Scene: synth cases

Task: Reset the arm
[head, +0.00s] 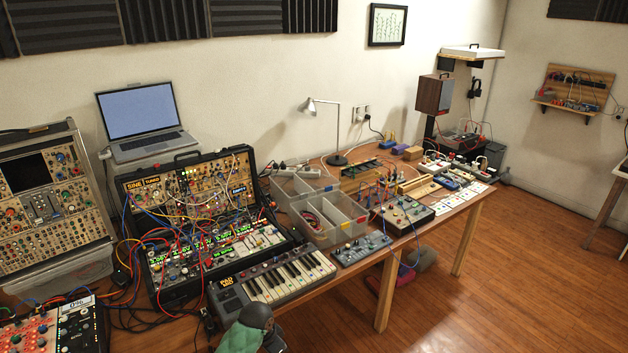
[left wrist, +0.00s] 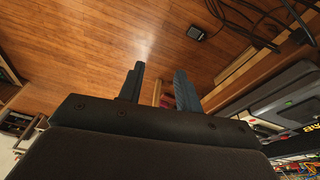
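My left gripper (left wrist: 159,70) shows in the left wrist view. Its two dark fingers stand apart with nothing held between them. Wooden floor lies behind the fingertips, and a small reddish thing shows beyond the gap, too small to make out. A table edge with gear runs close on the right of that view. In the head view, a dark and green rounded part (head: 248,328) rises at the bottom edge, in front of the keyboard; I cannot tell whether it belongs to my arm. No gripper fingers show in the head view. My right gripper is in neither view.
A wooden table (head: 393,262) holds a small keyboard (head: 280,277), a patched modular synth case (head: 190,225), a grey divided bin (head: 327,217) and a lamp (head: 338,130). A laptop (head: 142,118) stands behind. Loose cables hang at left. Open floor (head: 520,270) lies at right.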

